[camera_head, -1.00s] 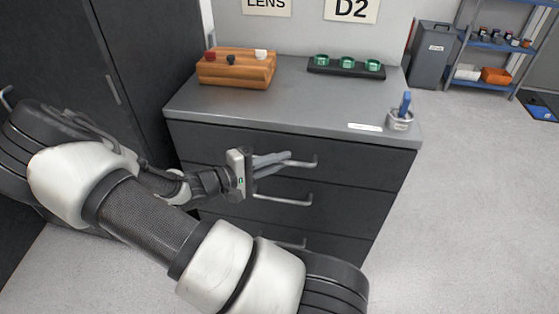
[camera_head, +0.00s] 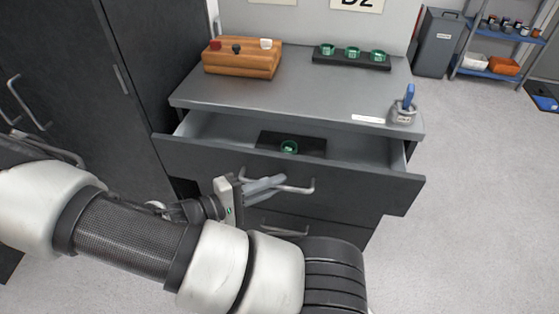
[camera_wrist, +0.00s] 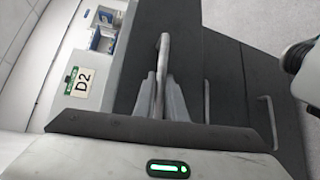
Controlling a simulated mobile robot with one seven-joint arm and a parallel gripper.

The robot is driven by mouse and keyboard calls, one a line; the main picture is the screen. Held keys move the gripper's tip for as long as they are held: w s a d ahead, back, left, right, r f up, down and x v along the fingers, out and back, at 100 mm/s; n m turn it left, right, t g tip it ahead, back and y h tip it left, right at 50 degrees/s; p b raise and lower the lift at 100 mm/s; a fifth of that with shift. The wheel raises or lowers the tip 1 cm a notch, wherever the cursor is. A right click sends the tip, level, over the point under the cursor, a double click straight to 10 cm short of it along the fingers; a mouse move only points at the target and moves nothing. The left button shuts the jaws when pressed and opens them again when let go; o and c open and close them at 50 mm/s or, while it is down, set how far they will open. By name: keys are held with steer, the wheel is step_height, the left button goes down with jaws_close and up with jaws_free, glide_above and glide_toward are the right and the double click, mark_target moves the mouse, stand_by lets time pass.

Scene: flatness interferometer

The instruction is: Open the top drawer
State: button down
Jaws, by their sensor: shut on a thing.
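The top drawer (camera_head: 350,178) of the dark grey cabinet stands pulled out, its inside visible from above. Its bar handle (camera_head: 309,188) is on the drawer front, and it also shows in the wrist view (camera_wrist: 163,50). My gripper (camera_head: 272,183) is shut on the handle, toward the handle's left part in the head view. In the wrist view the two grey fingers (camera_wrist: 160,98) lie on either side of the bar. Inside the drawer a black holder (camera_head: 313,147) carries a green ring-shaped part (camera_head: 289,147).
On the cabinet top (camera_head: 300,92) are a wooden block with knobs (camera_head: 242,62), a black rack with green parts (camera_head: 352,58) and a grey cup holding something blue (camera_head: 402,114). A lower drawer handle (camera_head: 283,230) is below. Floor at right (camera_head: 480,190) is clear.

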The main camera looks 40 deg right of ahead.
steer(key=s+a+p, duration=0.1)
steer(key=s+a, duration=0.6)
steer(key=a, duration=0.2)
steer(key=shift+s, duration=0.3)
steer(key=c, duration=2.1)
jaws_free()
steer(key=a+r+p, duration=0.1)
steer(key=a, duration=0.7)
steer(key=w+a+r, duration=0.1)
steer(key=a, duration=0.8)
steer(key=shift+w+r+p, duration=0.25)
steer(key=shift+w+p, duration=0.05)
steer(key=shift+p, duration=0.1)
steer(key=shift+a, duration=0.1)
